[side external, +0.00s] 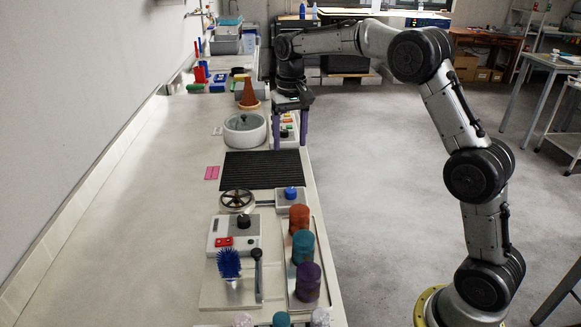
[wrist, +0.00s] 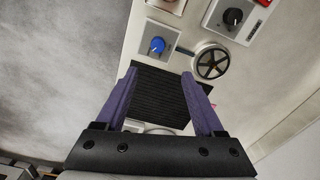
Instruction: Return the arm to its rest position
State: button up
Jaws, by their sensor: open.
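My gripper (side external: 290,144) is open and empty, pointing down. Its two purple fingers are spread apart above the right edge of the bench (side external: 130,200), beside the white round vessel (side external: 245,138). A control box with coloured buttons (side external: 287,117) is partly hidden behind the fingers. In the wrist view my gripper (wrist: 158,74) has its fingers apart over the black ribbed mat (wrist: 160,97), with nothing between them. My arm arches from its base at the lower right over to the bench.
A blue-knob box (side external: 292,200), a handwheel (side external: 237,199) and a black-knob box (side external: 223,241) stand nearer the camera. Orange, teal and purple jars (side external: 307,282) stand in a tray beside a blue brush (side external: 229,264). A brown cone (side external: 249,93) stands behind the vessel.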

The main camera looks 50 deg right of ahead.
jog(key=s+a+r+n+t, duration=0.1)
jog(key=s+a+r+t, duration=0.15)
jog(key=s+r, duration=0.5)
jog(key=s+a+r+n+t, duration=0.1)
jog(key=s+a+r, duration=0.2)
jog(key=s+r, duration=0.4)
jog(key=s+a+f+n+t, duration=0.1)
jog(key=s+f, duration=0.1)
jog(key=s, duration=0.5)
jog(key=s+a+f+n+t, duration=0.1)
jog(key=s+f, duration=0.1)
jog(key=s, duration=0.5)
jog(key=s+f+n, duration=0.2)
jog(key=s+f, duration=0.2)
jog(key=f, duration=0.3)
jog(key=shift+s+a+f, duration=0.15)
jog(key=shift+s+f, duration=0.25)
